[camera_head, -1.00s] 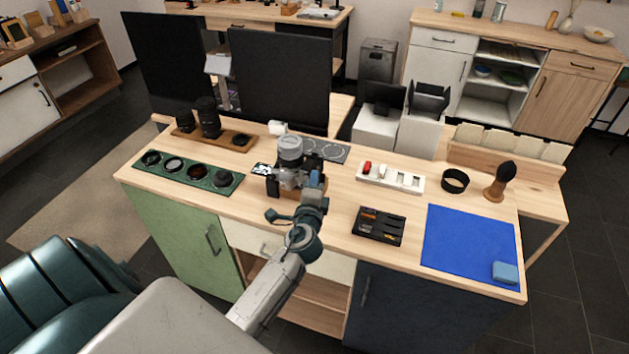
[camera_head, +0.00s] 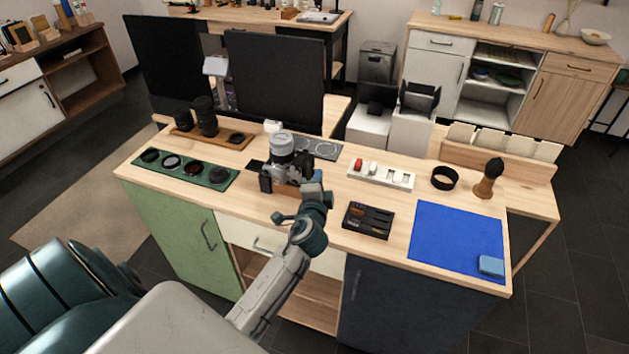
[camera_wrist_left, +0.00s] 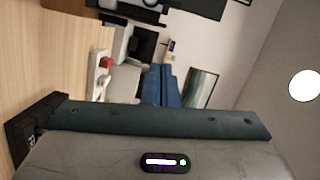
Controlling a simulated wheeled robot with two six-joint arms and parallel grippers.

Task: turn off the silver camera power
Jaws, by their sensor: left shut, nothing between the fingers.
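The silver camera (camera_head: 283,146) stands upright near the middle of the wooden table, with a silver upper part and a dark body. A wooden block shows below it. My left gripper (camera_head: 311,181) is shut and empty, close beside the camera on its right and near side. The wrist and fingers overlap in the head view, so I cannot tell whether they touch the camera. The power control is too small to make out. The left wrist view shows neither the camera nor the fingertips clearly. My right gripper is not in view.
On the table (camera_head: 331,229) are a green tray (camera_head: 222,183) at the left, a white switch strip (camera_head: 391,177), a black case (camera_head: 368,221), a black ring (camera_head: 444,178), a brush (camera_head: 488,179) and a blue mat (camera_head: 453,240). Dark monitors (camera_head: 277,80) stand behind.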

